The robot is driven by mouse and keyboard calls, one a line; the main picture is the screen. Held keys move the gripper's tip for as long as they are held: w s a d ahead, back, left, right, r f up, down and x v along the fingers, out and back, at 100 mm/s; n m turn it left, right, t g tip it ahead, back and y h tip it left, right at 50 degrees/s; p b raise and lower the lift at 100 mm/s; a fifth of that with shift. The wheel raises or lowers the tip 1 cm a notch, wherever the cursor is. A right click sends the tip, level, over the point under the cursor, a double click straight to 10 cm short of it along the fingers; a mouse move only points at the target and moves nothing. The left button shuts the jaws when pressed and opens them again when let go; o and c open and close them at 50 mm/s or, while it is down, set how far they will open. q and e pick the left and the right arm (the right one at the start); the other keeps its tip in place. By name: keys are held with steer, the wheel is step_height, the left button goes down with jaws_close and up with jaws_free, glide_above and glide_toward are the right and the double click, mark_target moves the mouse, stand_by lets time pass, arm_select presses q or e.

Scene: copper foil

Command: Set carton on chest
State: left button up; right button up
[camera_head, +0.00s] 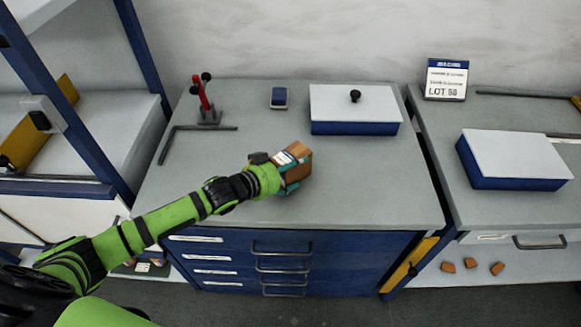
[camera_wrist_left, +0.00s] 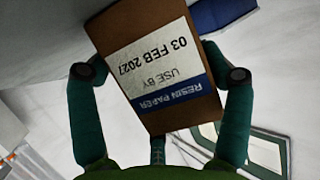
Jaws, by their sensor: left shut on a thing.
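A brown carton (camera_head: 300,165) with a white and blue label is held in my left gripper (camera_head: 290,176). In the left wrist view the carton (camera_wrist_left: 155,65) sits tilted between the two green fingers, and its label reads "RESIN PAPER, USE BY 03 FEB 2027". The chest (camera_head: 240,260) has blue drawers and a grey top. The gripper and carton are over the middle of that top, toward its right. I cannot tell whether the carton touches the top. My right gripper is not in view.
On the chest top are a white-lidded blue box (camera_head: 355,105), a small dark blue item (camera_head: 279,97), a red-handled clamp (camera_head: 203,100) and a black angle bar (camera_head: 170,140). The front left of the top is clear beside my arm. Another white-and-blue box (camera_head: 515,157) stands at right.

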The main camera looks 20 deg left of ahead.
arm_select(q)
steer(key=o, duration=1.4)
steer(key=shift+r, duration=0.15)
steer(key=shift+s+a, duration=0.15)
steer(key=shift+s, duration=0.1)
steer(key=b+v, duration=0.1)
steer(key=v, duration=1)
steer(key=shift+s+r, duration=0.15)
